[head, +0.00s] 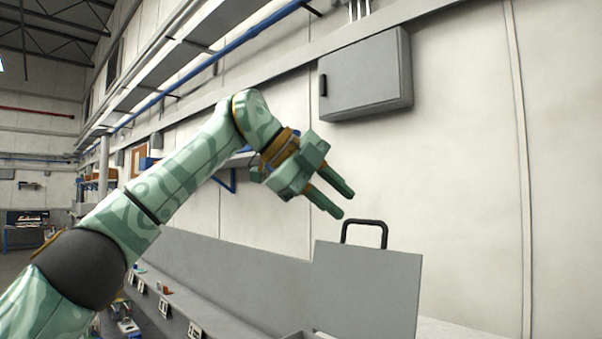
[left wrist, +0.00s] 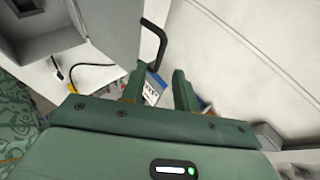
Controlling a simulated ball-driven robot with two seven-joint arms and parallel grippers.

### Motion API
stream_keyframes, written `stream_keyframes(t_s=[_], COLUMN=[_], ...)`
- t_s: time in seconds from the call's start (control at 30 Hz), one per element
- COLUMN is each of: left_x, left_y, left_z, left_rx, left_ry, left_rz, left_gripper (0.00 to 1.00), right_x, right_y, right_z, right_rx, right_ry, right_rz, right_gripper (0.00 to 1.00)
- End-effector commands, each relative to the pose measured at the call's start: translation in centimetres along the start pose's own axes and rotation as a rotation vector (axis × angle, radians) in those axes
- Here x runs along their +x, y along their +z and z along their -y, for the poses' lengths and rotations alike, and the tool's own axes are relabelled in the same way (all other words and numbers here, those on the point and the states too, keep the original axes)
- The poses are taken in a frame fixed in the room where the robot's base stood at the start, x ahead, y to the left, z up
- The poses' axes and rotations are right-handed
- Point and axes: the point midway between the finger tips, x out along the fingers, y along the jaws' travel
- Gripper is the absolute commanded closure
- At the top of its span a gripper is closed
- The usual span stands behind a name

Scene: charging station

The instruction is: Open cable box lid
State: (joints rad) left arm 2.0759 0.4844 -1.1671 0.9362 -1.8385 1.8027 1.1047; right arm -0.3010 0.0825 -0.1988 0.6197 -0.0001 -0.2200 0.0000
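The cable box lid (head: 365,288) is a flat grey panel standing raised, near upright, at the lower right of the head view. A black handle (head: 364,224) is on its top edge. A little of the grey cable box (head: 303,335) shows at the bottom edge of the picture. My left gripper (head: 343,203) is just above and left of the handle, apart from it, with its fingers spread and empty. The left wrist view shows the lid (left wrist: 108,28) and the handle (left wrist: 157,38) beyond the spread fingers (left wrist: 160,85). My right gripper is not in view.
A grey wall cabinet (head: 365,75) hangs above and to the right of my left gripper. A long grey ledge (head: 235,275) runs along the wall.

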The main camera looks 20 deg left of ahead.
Motion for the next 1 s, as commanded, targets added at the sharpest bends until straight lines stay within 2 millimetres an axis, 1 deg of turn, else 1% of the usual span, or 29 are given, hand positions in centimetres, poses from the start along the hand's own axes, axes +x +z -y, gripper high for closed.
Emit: stream_keyframes(t_s=[0.03,0.1,0.2,0.3,0.4,0.57,1.0], left_x=[-1.4,-3.4,-5.8,-7.7,-8.9,-9.6,-9.5], left_y=[0.0,0.0,0.0,-0.1,0.0,0.0,0.0], left_z=[0.0,0.1,0.1,0.1,0.1,0.1,0.0], left_rx=[0.000,-0.001,-0.001,0.000,0.000,0.000,0.001], left_ry=[-0.005,-0.004,-0.004,-0.003,-0.002,-0.001,-0.001], left_rz=[0.002,0.002,0.003,0.001,0.001,0.000,0.000], left_gripper=[0.70,0.70,0.70,0.70,0.70,0.70,0.70], right_x=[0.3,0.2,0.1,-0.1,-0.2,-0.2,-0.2], right_y=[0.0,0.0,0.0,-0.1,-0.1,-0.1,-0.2], right_z=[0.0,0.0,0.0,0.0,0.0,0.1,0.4], right_rx=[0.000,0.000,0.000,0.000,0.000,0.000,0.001], right_ry=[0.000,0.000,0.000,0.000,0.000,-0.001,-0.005], right_rz=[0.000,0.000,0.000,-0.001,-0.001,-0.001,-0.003], right_gripper=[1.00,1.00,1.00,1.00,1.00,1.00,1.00])
